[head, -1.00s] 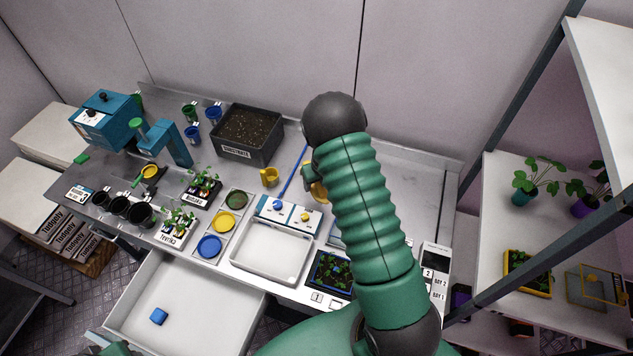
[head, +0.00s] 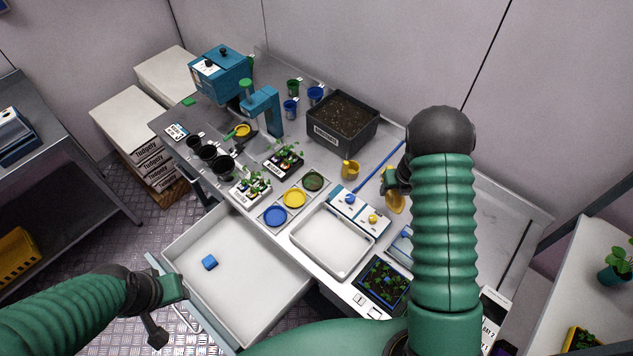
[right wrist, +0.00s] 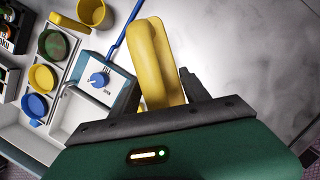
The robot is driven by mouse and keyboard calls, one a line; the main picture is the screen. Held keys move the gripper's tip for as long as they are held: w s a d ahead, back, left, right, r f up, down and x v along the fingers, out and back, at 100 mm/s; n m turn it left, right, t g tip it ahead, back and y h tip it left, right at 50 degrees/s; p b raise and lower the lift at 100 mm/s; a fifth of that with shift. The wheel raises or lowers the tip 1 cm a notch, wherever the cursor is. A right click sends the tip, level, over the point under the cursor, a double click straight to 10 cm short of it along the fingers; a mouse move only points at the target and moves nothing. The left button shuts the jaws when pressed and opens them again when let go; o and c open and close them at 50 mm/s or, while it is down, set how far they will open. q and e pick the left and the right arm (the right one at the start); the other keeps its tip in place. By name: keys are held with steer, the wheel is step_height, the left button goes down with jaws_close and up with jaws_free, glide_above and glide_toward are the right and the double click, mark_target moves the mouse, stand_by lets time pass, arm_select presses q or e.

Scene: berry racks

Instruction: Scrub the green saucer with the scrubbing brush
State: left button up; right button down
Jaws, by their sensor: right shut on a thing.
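The green saucer (head: 313,181) lies at the back of a row with a yellow saucer (head: 294,198) and a blue saucer (head: 275,215), in a pale holder on the bench. It also shows in the right wrist view (right wrist: 53,45). My right gripper (head: 392,184) is over the bench, to the right of the saucers and apart from them. It is shut on a yellow looped thing (right wrist: 157,62); I cannot tell whether this is the scrubbing brush. My left gripper (head: 168,308) is low at the left, over the drawer's edge, its jaws unclear.
A white tray (head: 333,272) and a box with blue and yellow knobs (head: 358,206) stand between the saucers and my right arm. A blue rod (head: 380,166) and a yellow cup (head: 350,170) lie behind. The open drawer (head: 245,290) holds a blue block (head: 210,262).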

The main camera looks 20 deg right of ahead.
steer(key=shift+a+r, duration=0.1)
steer(key=shift+a, duration=0.15)
